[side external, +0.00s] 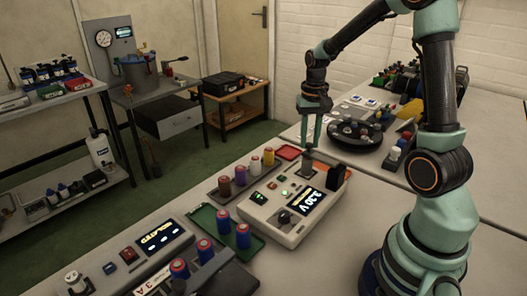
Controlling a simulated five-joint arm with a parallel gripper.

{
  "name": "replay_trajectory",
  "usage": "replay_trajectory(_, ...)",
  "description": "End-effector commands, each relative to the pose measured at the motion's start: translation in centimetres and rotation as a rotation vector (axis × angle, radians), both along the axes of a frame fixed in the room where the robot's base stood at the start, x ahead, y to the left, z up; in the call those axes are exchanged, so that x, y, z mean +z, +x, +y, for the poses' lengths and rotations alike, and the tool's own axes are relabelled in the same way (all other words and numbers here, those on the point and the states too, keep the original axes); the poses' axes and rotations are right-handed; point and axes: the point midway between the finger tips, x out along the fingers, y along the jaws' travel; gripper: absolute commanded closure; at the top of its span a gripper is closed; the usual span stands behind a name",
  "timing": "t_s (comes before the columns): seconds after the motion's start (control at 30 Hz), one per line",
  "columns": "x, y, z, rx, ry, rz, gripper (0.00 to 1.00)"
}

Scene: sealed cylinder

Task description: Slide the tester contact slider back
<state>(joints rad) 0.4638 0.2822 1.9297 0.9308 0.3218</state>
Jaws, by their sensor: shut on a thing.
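The contact slider (306,167) looks like a small grey upright piece at the tester's back edge. My gripper (311,147) points down over it from above. Its pale green fingers are shut on the slider, though the contact itself is small and hard to make out. A black block (337,171) stands at the tester's right end.
Several coloured cylinders (240,175) stand in a tray left of the tester. A green tray (207,220) and blue-red cells (243,236) are in front of it. A round black carousel (355,133) stands back right. Bare table lies front right.

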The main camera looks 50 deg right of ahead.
Motion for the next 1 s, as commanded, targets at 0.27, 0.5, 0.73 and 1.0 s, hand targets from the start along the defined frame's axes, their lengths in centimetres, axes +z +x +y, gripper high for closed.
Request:
replay_trajectory(0.27, 0.2, -0.5, -0.1, -0.001, -0.002, -0.004, 1.0)
replay_trajectory(0.5, 0.3, -4.4, -0.1, -0.002, -0.003, -0.006, 1.0)
replay_trajectory(0.73, 0.2, -6.3, -0.1, -0.001, -0.004, -0.006, 1.0)
replay_trajectory(1.0, 0.2, -6.5, -0.1, -0.005, 0.0, 0.0, 1.0)
